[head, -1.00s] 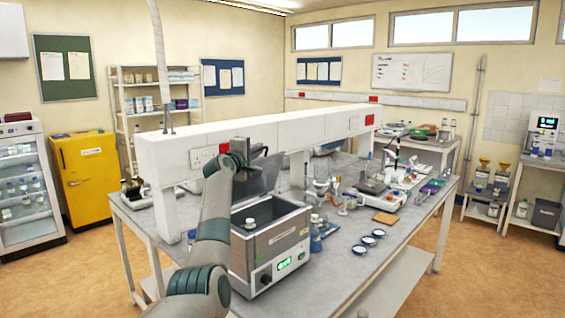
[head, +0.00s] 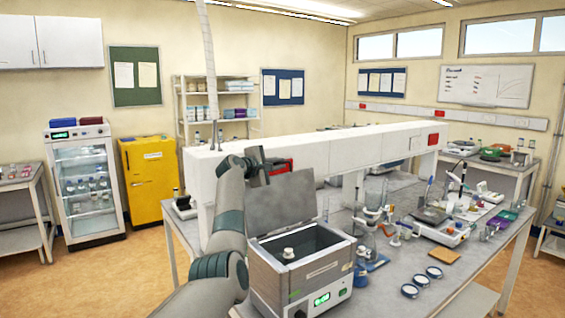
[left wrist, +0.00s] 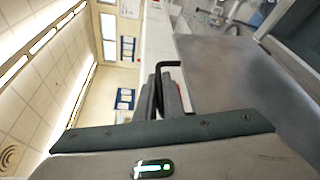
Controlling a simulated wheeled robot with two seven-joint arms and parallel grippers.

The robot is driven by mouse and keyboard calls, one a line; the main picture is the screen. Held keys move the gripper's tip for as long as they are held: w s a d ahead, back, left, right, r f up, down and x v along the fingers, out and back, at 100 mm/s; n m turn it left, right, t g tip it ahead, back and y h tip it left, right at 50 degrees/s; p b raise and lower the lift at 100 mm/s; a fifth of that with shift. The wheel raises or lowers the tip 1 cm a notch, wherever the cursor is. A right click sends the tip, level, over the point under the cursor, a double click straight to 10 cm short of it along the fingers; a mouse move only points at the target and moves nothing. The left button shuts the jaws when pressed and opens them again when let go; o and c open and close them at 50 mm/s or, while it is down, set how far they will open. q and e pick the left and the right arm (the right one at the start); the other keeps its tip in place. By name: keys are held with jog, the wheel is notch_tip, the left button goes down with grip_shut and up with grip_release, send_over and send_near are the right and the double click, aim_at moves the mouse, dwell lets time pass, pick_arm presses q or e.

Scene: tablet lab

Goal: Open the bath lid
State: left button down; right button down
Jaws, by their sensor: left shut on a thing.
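The steel water bath (head: 322,270) stands on the bench with its basin open and a small white-capped item (head: 288,254) inside. Its grey lid (head: 285,205) stands raised, roughly upright, along the bath's far edge. My left gripper (head: 258,166) is at the top left corner of the lid. In the left wrist view, the fingers of the gripper (left wrist: 165,92) are closed around a black bent handle (left wrist: 168,64) at the edge of the lid (left wrist: 220,70). My right gripper is not in view.
A white raised shelf (head: 330,155) runs close behind the lid and gripper. Glassware (head: 372,218), a balance (head: 440,230) and several round dishes (head: 422,281) lie to the right of the bath.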

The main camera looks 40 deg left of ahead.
pick_arm(q)
jog(key=shift+d+r, duration=0.1)
jog(key=shift+d, duration=0.05)
jog(key=c, duration=2.2)
grip_release()
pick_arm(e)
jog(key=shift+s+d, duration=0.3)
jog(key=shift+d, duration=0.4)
pick_arm(q)
jog(key=shift+o, duration=0.2)
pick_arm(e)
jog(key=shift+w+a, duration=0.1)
